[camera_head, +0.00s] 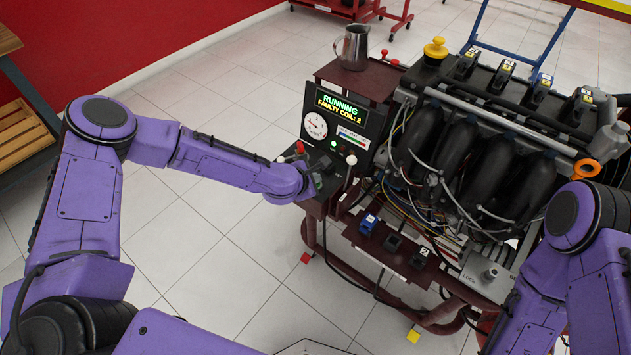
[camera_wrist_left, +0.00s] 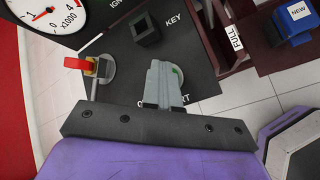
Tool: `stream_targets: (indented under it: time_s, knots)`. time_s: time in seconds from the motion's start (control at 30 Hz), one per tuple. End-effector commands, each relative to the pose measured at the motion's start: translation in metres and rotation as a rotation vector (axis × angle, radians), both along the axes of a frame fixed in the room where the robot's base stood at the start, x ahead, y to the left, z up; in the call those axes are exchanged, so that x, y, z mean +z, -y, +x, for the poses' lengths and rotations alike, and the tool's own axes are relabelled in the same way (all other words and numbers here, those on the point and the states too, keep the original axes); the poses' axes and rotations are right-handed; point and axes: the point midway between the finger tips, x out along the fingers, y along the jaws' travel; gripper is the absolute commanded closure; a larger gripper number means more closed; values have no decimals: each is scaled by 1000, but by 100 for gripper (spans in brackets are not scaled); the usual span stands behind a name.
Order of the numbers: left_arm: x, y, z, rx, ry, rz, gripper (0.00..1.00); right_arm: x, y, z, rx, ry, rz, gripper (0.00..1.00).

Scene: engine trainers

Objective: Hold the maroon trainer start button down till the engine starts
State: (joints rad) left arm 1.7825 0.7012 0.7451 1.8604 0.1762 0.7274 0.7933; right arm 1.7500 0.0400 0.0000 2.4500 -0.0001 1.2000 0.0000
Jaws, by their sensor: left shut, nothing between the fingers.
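The maroon trainer (camera_head: 370,78) carries an engine and a black control panel. Its display (camera_head: 341,104) reads "RUNNING" and "FAULTY COIL: 2". My left gripper (camera_head: 316,181) is at the lower part of this panel.
A red switch (camera_wrist_left: 88,66) and a black key knob (camera_wrist_left: 146,31) sit near the fingers. A metal pitcher (camera_head: 354,47) stands on top of the trainer. A lever with a white knob (camera_head: 351,160) rises right of my left gripper. Open tiled floor lies below.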

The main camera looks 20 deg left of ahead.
Motion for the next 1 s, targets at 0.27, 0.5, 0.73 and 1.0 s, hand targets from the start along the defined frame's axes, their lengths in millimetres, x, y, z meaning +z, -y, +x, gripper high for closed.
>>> stream_targets:
  time_s: [0.27, 0.5, 0.73, 1.0]
  knots:
    - [-1, 0, -1, -1, -2, 0, 100, 0, 0, 0, 0, 0, 0, 47]
    - [3, 0, 0, -1, -1, 0, 100, 3, 0, 0, 0, 0, 0, 47]
    - [17, 0, 0, -1, 0, 1, 100, 14, 0, 0, 0, 0, 0, 47]
    - [19, 0, 0, -1, 0, 1, 100, 15, 0, 0, 0, 0, 0, 47]
